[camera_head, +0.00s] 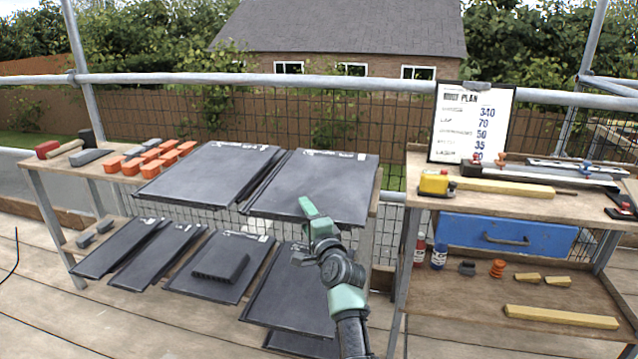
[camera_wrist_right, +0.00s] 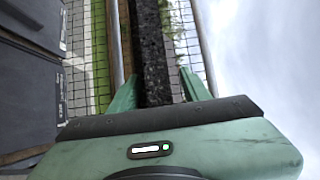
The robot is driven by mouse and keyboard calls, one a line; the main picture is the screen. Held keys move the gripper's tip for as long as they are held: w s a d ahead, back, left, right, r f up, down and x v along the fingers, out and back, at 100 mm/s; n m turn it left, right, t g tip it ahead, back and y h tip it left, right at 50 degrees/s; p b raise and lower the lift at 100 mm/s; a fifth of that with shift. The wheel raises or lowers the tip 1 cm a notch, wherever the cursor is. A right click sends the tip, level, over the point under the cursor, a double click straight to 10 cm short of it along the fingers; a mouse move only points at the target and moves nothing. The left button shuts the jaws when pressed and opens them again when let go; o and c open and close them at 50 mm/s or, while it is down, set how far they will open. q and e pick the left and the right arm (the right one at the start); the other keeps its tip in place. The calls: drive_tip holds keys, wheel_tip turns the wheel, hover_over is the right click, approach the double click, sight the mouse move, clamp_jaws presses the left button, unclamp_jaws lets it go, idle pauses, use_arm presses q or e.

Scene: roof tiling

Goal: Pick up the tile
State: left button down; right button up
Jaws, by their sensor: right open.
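Two large dark tiles lie on the top of the left bench: a left tile (camera_head: 208,172) and a right tile (camera_head: 318,186). My right gripper (camera_head: 312,214) overlaps the front part of the right tile in the head view. Its green fingers are open. In the right wrist view a dark, rough-edged strip (camera_wrist_right: 149,40) runs between the open fingers (camera_wrist_right: 157,80), apparently a tile seen edge-on. I cannot tell whether the fingers touch it. Dark panels with white print (camera_wrist_right: 28,90) show at the left of that view. My left gripper is not in view.
More dark tiles (camera_head: 118,248) lie on the lower shelf, one bearing a ribbed dark block (camera_head: 221,266). Orange blocks (camera_head: 140,160) and a mallet (camera_head: 62,149) sit at the bench's left. A right bench holds a plan board (camera_head: 470,120), tools and a blue drawer (camera_head: 508,238).

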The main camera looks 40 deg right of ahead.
clamp_jaws()
drive_tip(key=shift+f, duration=0.1)
idle(1.1)
drive_tip(key=shift+r, duration=0.2)
